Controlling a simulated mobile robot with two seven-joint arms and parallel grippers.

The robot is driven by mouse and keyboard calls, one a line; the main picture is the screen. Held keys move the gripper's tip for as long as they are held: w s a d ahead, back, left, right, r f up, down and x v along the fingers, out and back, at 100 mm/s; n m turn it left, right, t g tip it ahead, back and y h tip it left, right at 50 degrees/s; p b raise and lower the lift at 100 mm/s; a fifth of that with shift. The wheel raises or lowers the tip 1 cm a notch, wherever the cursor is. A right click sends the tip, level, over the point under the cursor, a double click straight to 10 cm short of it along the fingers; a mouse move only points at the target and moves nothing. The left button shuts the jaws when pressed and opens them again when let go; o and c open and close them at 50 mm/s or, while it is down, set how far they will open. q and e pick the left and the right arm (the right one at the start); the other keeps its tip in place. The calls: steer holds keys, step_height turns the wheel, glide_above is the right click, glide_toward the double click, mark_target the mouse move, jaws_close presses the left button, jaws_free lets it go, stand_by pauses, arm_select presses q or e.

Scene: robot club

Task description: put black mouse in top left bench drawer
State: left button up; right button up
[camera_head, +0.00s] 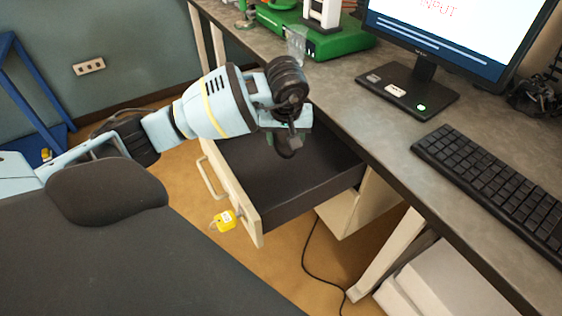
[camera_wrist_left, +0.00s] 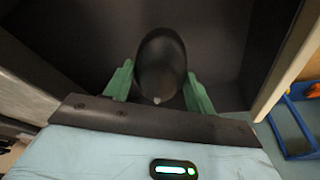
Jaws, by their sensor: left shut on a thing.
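The top left bench drawer (camera_head: 330,180) is pulled open under the bench, with a dark, empty-looking inside and a pale front with a handle. My left gripper (camera_head: 290,142) is over the open drawer, pointing down into it. In the left wrist view its green fingers (camera_wrist_left: 158,90) are shut on the black mouse (camera_wrist_left: 160,62), a dark oval, one finger on each side. The mouse also shows in the head view (camera_head: 288,148), partly hidden by the gripper. I cannot tell whether it touches the drawer floor. My right gripper is not in view.
A yellow tag (camera_head: 224,221) hangs at the drawer front. The bench top (camera_head: 390,135) holds a monitor (camera_head: 450,30), a keyboard (camera_head: 490,180) and a green device (camera_head: 315,38). A cable (camera_head: 318,270) hangs below the drawer.

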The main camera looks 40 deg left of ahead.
mark_target(285, 145)
arm_select(q)
steer(key=shift+w+a+f, duration=0.1)
steer(key=shift+a+f, duration=0.05)
steer(key=shift+f, duration=4.9)
steer(key=shift+f, duration=0.15)
steer(key=o, duration=1)
steer(key=shift+r, duration=0.55)
steer(key=v, duration=1.1)
steer(key=shift+s+p, duration=0.2)
steer(key=shift+p, duration=0.2)
